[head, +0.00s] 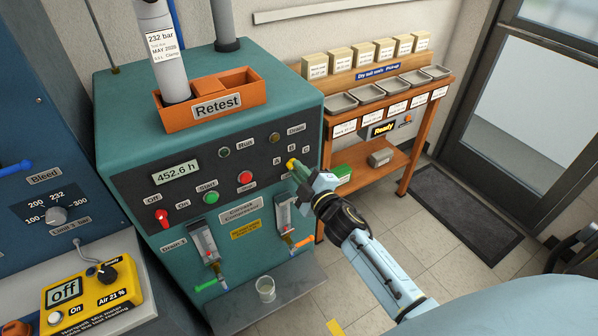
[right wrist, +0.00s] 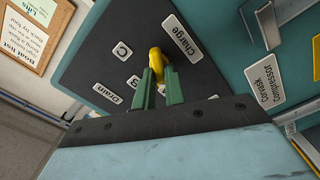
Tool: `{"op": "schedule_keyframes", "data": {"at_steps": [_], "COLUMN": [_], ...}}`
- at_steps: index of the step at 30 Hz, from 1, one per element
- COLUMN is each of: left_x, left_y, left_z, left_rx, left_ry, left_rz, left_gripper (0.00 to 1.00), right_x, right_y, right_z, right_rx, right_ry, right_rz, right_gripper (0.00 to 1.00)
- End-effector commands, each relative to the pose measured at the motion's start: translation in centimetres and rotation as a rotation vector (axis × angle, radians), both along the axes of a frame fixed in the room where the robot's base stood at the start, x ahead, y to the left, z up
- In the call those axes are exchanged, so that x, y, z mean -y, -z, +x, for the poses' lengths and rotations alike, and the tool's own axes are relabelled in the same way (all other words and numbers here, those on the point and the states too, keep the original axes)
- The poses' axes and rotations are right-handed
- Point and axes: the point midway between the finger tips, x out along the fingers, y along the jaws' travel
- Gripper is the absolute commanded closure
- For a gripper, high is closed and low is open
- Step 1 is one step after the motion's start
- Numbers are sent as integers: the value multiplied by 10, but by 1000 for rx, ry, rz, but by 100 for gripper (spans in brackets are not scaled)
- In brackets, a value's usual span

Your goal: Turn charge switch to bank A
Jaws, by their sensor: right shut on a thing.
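The charge switch is a small yellow knob (head: 291,163) on the dark front panel of the teal compressor (head: 125,120), amid small A, B and C labels. My right gripper (head: 296,169) reaches it from the lower right and is shut on it. In the right wrist view, the green fingers (right wrist: 160,88) stand on either side of the yellow knob (right wrist: 157,60), near the "Charge" label (right wrist: 180,38) and the C label (right wrist: 122,50). The fingers partly hide the knob, and I cannot tell which letter it points to. My left gripper is not in view.
Left of the switch on the panel are a red button (head: 245,177), a green start button (head: 211,197) and a red toggle (head: 162,217).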

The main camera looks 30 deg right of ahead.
Motion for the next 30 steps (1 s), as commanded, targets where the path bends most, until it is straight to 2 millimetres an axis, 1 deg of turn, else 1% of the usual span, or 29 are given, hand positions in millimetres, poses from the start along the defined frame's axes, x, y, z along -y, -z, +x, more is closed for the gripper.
{"op": "schedule_keyframes", "data": {"at_steps": [2, 3, 7, 15, 19, 23, 30], "left_x": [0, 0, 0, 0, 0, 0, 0], "left_y": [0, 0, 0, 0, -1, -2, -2], "left_z": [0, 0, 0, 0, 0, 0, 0], "left_rx": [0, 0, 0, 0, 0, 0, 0], "left_ry": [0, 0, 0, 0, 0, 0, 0], "left_rz": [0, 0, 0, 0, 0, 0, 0], "left_gripper": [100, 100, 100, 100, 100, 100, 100], "right_x": [0, 0, 0, 0, 0, 1, 3], "right_y": [0, 0, 0, 0, 1, 1, 2], "right_z": [0, 0, 0, 0, -8, -27, -80], "right_rx": [0, 0, -1, 0, -1, -3, -4], "right_ry": [-1, -1, 0, 0, 0, 1, 1], "right_rz": [-4, -4, -2, -1, 0, 0, 0], "right_gripper": [100, 83, 66, 66, 66, 66, 66]}}
